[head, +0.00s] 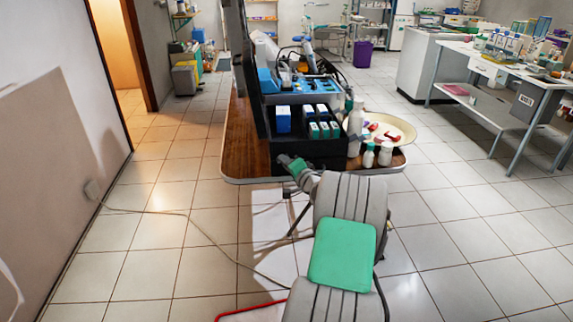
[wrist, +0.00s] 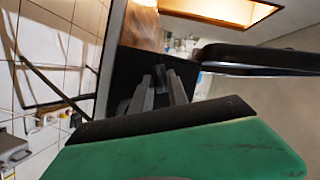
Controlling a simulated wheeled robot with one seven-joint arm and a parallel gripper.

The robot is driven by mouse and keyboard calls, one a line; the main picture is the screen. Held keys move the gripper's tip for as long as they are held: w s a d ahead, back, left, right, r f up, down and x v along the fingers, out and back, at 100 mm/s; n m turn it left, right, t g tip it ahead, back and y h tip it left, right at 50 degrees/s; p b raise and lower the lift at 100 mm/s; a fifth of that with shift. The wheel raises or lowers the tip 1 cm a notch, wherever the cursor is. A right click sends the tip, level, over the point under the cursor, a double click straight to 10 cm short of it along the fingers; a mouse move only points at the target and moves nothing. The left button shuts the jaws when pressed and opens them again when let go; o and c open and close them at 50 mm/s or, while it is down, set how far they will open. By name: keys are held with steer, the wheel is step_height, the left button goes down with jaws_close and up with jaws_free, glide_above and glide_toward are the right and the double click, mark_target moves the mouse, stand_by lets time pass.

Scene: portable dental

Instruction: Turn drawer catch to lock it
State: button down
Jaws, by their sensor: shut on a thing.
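The black case (head: 300,152), with the drawer in its front, stands on the wooden table in the head view. Its dark face (wrist: 135,75) fills the middle of the wrist view. My gripper (head: 284,160) reaches the lower left of the case front. In the wrist view my gripper (wrist: 161,82) has its two grey fingers close together against the dark face, shut on a small dark piece, the drawer catch. The catch is mostly hidden between the fingertips, and its turn angle cannot be told.
White bottles (head: 355,125) and a round cream tray (head: 390,128) stand right of the case. Small boxes (head: 318,128) sit in its open shelf. The wooden table top (head: 238,140) is bare at left. A cable (head: 190,215) lies on the tiled floor.

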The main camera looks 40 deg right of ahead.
steer(key=shift+w+a+r+n+g+h+b, duration=0.1)
steer(key=shift+n+g+h+b, duration=0.65)
steer(key=shift+n, duration=0.8)
steer(key=shift+a+r+n+g+h+b, duration=0.15)
steer(key=shift+n+g+h+b, duration=0.3)
steer(key=shift+n+g+b, duration=0.75)
steer(key=shift+w+a+f+n+g+h+b, duration=0.1)
steer(key=shift+n+g+h+b, duration=0.4)
steer(key=shift+n, duration=1.35)
steer(key=shift+r, duration=0.1)
steer(key=c, duration=1.6)
jaws_free()
steer(key=shift+s+r, duration=0.1)
